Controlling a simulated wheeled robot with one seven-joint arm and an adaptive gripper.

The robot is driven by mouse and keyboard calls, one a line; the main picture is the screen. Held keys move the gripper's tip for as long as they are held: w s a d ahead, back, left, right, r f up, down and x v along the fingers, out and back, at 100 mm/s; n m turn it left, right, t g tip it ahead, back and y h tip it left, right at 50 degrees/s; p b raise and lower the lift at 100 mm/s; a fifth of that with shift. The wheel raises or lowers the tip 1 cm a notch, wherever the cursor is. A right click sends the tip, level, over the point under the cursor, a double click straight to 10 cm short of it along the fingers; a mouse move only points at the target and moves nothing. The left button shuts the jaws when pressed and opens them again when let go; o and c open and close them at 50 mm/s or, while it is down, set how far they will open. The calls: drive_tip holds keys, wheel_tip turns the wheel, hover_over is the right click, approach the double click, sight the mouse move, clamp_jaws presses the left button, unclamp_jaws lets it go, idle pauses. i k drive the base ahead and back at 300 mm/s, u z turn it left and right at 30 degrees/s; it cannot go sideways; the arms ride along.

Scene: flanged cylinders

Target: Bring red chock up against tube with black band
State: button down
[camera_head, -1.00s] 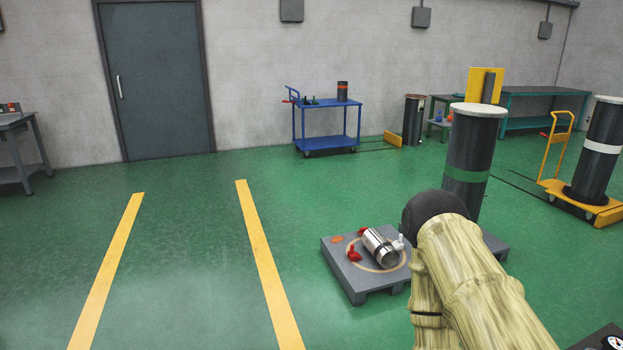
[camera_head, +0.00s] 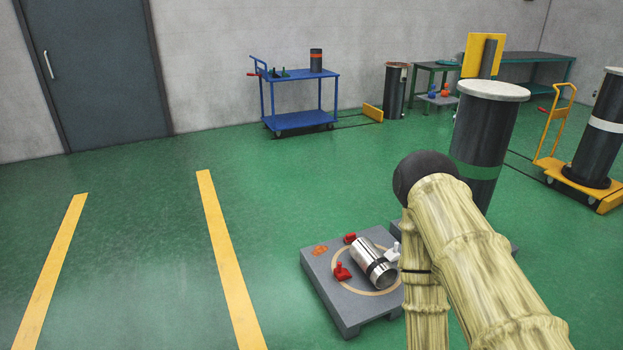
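A silver tube with a black band (camera_head: 365,255) lies on its side on a grey pallet (camera_head: 345,312), inside a tan ring marked on the top. One red chock (camera_head: 342,272) with an upright knob stands left of the tube, with a small gap between them. Another small red piece (camera_head: 350,238) is at the tube's far end; I cannot tell whether it touches. A white chock (camera_head: 393,253) is at the tube's right side, close to or against it. My arm, in a beige sleeve, rises at the right and hides the pallet's right part. My gripper is not in view.
An orange patch (camera_head: 320,250) marks the pallet's left corner. A tall dark cylinder with a green band (camera_head: 476,170) stands behind my arm. A yellow trolley (camera_head: 575,187) carries a white-banded cylinder at right. A blue cart (camera_head: 300,100) stands at the back. The floor at left is clear.

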sight(341, 274)
drive_tip(key=i, duration=2.25)
